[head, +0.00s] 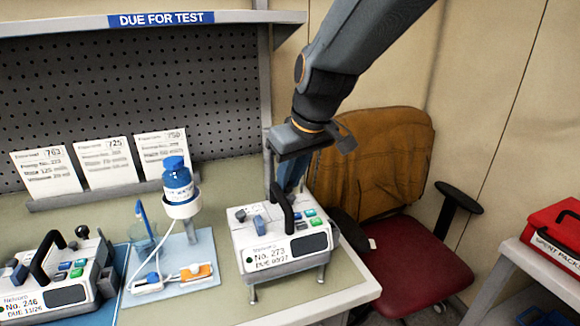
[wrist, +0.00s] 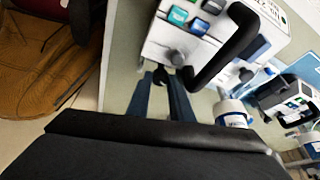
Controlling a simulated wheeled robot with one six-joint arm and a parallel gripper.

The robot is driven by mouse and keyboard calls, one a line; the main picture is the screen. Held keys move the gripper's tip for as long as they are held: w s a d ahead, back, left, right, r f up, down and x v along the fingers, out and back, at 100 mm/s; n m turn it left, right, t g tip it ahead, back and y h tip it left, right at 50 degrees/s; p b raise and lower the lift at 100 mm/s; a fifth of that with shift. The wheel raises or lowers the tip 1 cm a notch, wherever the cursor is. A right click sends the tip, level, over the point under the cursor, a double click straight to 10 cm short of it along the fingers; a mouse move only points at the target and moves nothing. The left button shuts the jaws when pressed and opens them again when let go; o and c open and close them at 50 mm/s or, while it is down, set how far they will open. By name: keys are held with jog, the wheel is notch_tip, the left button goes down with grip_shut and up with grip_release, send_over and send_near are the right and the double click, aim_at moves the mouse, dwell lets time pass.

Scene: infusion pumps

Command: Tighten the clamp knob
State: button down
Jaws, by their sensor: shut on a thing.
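Pump No. 273 (head: 285,240) stands on its legs near the right end of the bench, with a black carry handle (head: 285,212) on top. In the wrist view the pump (wrist: 165,30) is at the top, with the handle (wrist: 225,50) beside my fingers. My gripper (head: 288,185) points down behind the pump; its tips are hidden there in the head view. In the wrist view my gripper (wrist: 172,74) has its blue fingers close together at a dark grey clamp knob (wrist: 177,58) on the pump's back edge, shut on it. The knob's turn cannot be read.
A blue-capped bottle (head: 177,180) sits in a white holder on a tray left of the pump. Pump No. 246 (head: 55,275) stands farther left. Cards (head: 105,160) lean at the back. A chair (head: 400,250) and a red box (head: 555,235) are on the right.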

jog(key=shift+s+m+h+p, duration=0.1)
jog(key=shift+m+h+p, duration=0.2)
jog(key=shift+m+p, duration=0.95)
jog(key=shift+a+t, duration=0.1)
jog(key=shift+t, duration=0.2)
jog(key=c, duration=1.6)
grip_release()
jog(key=shift+o, duration=0.2)
jog(key=shift+n, duration=0.25)
